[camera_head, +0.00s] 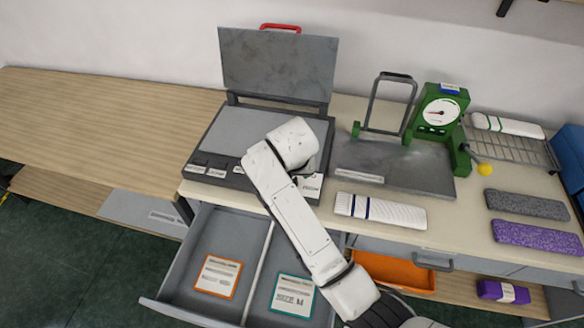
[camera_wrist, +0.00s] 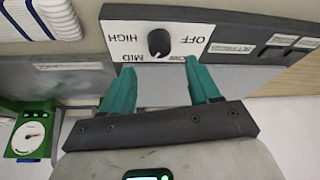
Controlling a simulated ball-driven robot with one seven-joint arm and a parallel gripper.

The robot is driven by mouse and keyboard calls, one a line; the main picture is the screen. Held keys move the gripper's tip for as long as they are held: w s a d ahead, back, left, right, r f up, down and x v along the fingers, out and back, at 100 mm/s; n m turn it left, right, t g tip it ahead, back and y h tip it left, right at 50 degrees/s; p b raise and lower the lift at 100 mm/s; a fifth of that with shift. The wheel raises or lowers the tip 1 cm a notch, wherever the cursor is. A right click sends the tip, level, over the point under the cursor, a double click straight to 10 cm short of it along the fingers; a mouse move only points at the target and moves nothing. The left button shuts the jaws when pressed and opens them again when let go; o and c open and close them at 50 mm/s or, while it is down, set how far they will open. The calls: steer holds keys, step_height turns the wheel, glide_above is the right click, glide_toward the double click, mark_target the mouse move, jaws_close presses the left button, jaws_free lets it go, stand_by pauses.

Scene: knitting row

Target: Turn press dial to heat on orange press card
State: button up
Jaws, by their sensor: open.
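The press (camera_head: 222,135) stands on the counter with its grey lid (camera_head: 278,66) raised. Its dial (camera_wrist: 158,42) is a black knob on a white plate marked OFF, HIGH, MID and a partly covered label, probably LOW. In the head view my arm hides the knob, and only part of the plate (camera_head: 311,188) shows. My gripper (camera_wrist: 158,74) is open, its teal fingers apart and short of the knob, one on each side in the picture. The orange-bordered press card (camera_head: 217,277) lies in the left compartment of the open drawer; its print is too small to read.
A green-bordered card (camera_head: 292,296) lies in the drawer's right compartment. The drawer (camera_head: 160,301) juts out in front of the press. A green gauge stand (camera_head: 439,112), a white knitted roll (camera_head: 381,210) and a wire rack (camera_head: 515,150) stand to the right. The left counter (camera_head: 90,120) is clear.

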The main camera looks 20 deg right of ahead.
steer(key=shift+v, duration=2.15)
steer(key=shift+f, duration=0.1)
